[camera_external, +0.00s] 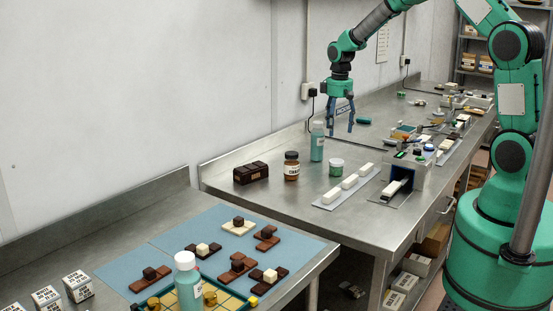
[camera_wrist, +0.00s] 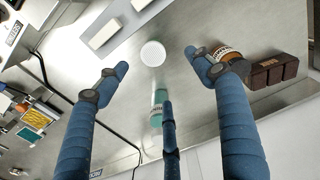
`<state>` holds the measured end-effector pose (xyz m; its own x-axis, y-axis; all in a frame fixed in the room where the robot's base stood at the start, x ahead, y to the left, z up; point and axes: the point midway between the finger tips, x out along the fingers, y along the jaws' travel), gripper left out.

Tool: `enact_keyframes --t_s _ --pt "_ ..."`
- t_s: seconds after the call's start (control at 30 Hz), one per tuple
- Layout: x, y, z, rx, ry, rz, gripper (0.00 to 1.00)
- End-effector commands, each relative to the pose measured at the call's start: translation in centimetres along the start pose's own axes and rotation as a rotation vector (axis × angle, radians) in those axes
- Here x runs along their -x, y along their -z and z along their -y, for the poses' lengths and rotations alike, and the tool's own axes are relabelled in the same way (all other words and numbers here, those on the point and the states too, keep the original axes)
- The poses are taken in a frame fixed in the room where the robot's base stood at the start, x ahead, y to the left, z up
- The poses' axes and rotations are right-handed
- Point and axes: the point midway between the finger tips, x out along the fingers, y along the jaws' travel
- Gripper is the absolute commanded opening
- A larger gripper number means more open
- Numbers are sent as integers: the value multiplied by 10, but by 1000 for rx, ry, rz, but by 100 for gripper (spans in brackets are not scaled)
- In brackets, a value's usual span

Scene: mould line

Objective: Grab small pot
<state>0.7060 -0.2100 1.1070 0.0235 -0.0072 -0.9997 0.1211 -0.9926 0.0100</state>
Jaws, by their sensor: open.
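In the wrist view the small pot (camera_wrist: 153,53) shows as a round white ribbed lid, between and slightly beyond the fingertips. My gripper (camera_external: 341,128) hangs fingers down above the bench, higher than the pot and slightly to its right in the external view. The pot is apart from the fingers.
The teal bottle (camera_external: 318,142) stands close by; it also shows in the wrist view (camera_wrist: 158,107), partly behind a finger. A brown jar (camera_external: 291,168) and dark brown block (camera_external: 251,173) stand left. White bars (camera_external: 346,182) lie on a strip in front. Bare steel surrounds the pot.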

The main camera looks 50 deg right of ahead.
Motion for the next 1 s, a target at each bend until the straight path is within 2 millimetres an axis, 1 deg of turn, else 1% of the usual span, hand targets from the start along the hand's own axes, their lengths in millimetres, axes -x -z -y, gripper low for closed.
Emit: enact_keyframes --t_s 0.03,0.1,0.2,0.3,0.6,0.73,0.87,1.0 --pt "-10 2 -6 0 4 9 68" --pt "-20 4 -11 2 7 16 68" --pt "-28 6 -15 5 10 21 68" --pt "-31 6 -16 6 11 23 68" --pt "-31 6 -16 6 11 23 68" --pt "-36 6 -16 6 11 24 68" --pt "-47 6 -16 6 11 24 68" --pt "-67 5 -16 6 11 24 68"
